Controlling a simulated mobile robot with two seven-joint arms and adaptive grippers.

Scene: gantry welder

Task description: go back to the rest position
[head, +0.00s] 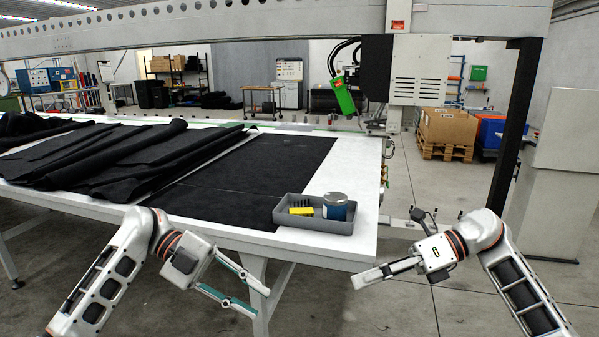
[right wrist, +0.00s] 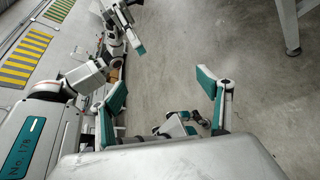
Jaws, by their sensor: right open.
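My left gripper (head: 262,300) is in the head view at the lower middle, in front of the white table's front edge. Its two teal-lined fingers stand apart with nothing between them. My right gripper (head: 368,280) is to the right, in front of the table's right corner, over the floor. In the head view its fingers are seen nearly edge-on. In the right wrist view its teal-padded fingers (right wrist: 165,100) are spread wide and empty, with floor and parts of my own body beyond them. Both grippers are apart from the table and touch nothing that I can see.
The white table (head: 345,190) bears dark fabric (head: 245,165) and folded dark sheets (head: 110,155). A grey tray (head: 345,226) near its front right corner holds a can (head: 335,208) and a yellow item (head: 301,211). The gantry welder's green torch (head: 342,97) hangs behind.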

